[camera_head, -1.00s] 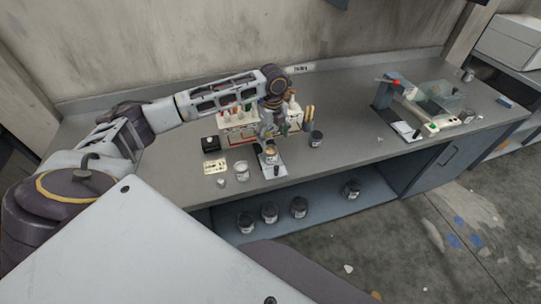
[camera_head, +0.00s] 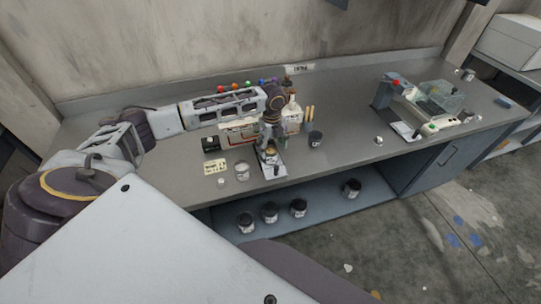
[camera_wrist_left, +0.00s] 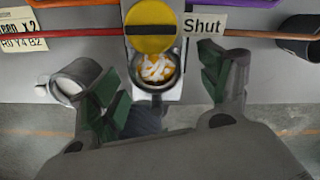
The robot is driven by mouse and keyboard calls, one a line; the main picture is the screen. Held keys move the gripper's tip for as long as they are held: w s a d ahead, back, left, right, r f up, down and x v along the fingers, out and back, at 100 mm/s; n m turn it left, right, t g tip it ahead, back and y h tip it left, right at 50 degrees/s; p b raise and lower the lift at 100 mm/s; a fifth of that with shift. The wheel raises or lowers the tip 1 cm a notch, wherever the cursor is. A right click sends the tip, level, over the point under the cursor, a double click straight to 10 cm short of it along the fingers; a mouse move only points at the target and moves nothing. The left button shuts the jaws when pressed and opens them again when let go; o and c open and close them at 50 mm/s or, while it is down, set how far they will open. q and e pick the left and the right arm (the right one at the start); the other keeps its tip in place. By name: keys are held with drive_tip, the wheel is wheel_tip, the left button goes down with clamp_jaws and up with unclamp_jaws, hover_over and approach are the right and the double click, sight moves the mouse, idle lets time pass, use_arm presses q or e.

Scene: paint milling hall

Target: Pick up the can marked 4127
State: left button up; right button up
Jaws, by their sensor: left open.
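I cannot read the number 4127 on any can. An open can (camera_wrist_left: 158,72) with a dark rim and orange-and-white contents stands on a small pale stand (camera_head: 279,171) on the bench. My left gripper (camera_head: 269,146) points down over this can, and its arm reaches in from the left. In the left wrist view the gripper (camera_wrist_left: 163,88) is open, with a green-padded finger on each side of the can, apart from it. The can's side is mostly hidden. A dark can (camera_head: 315,139) with a pale label stands right of the stand. My right gripper is not in view.
A pale cup (camera_head: 242,173) stands left of the stand. A yellow disc (camera_wrist_left: 150,27) and a "Shut" label (camera_wrist_left: 205,23) lie beyond the can. Several dark cans (camera_head: 270,212) stand on the lower shelf.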

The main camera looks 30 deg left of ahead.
sight(271, 153)
use_arm(q)
drive_tip(key=shift+s+a+f+p, duration=0.1)
drive_tip(key=shift+f+p, duration=0.05)
drive_tip(key=shift+f, duration=0.9)
drive_tip(key=shift+s+a+f+p, duration=0.1)
drive_tip(key=shift+f+p, duration=0.05)
drive_tip(key=shift+f, duration=0.9)
drive_tip(key=c, duration=1.2)
